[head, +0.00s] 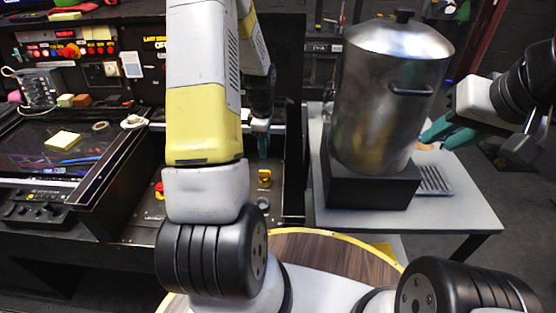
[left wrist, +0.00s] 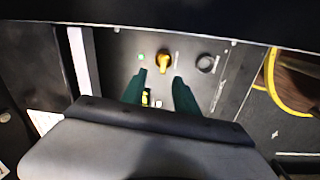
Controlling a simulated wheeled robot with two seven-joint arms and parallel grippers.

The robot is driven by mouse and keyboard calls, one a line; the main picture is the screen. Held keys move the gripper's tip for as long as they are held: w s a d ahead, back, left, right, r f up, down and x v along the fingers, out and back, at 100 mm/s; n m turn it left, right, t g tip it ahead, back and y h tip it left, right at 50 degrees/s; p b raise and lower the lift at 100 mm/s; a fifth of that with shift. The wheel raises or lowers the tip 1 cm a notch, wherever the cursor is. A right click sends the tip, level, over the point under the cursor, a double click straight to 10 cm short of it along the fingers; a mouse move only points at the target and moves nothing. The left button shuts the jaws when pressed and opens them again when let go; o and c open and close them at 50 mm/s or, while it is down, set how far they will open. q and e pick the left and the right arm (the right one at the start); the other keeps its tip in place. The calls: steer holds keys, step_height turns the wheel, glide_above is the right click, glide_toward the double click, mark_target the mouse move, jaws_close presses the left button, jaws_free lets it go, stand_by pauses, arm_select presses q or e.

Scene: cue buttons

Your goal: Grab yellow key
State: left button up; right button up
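The yellow key (head: 264,178) stands on a dark panel, just below my left gripper (head: 263,144) in the head view. In the left wrist view the yellow key (left wrist: 164,61) is on a grey panel, beyond the fingertips and between their lines. My left gripper (left wrist: 161,80) has two green fingers spread apart, with nothing held between them. A smaller yellow part (left wrist: 146,97) shows on the panel between the fingers. My right gripper (head: 436,138) is beside the metal pot, with its green fingers apart; its tips are partly hard to make out.
A large metal pot (head: 390,95) stands on a black block on a grey table (head: 470,212). In the left wrist view a black round knob (left wrist: 206,63) and a small green light (left wrist: 141,57) flank the key. A red button (head: 160,190) sits left of my arm.

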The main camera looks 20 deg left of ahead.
mark_target(265, 171)
arm_select(q)
steer(key=shift+n, duration=0.8)
steer(key=f, duration=1.1)
steer(key=shift+s+a+f, duration=0.1)
steer(key=shift+s+f, duration=0.1)
steer(key=shift+f, duration=0.15)
steer(key=shift+c, duration=0.3)
jaws_close()
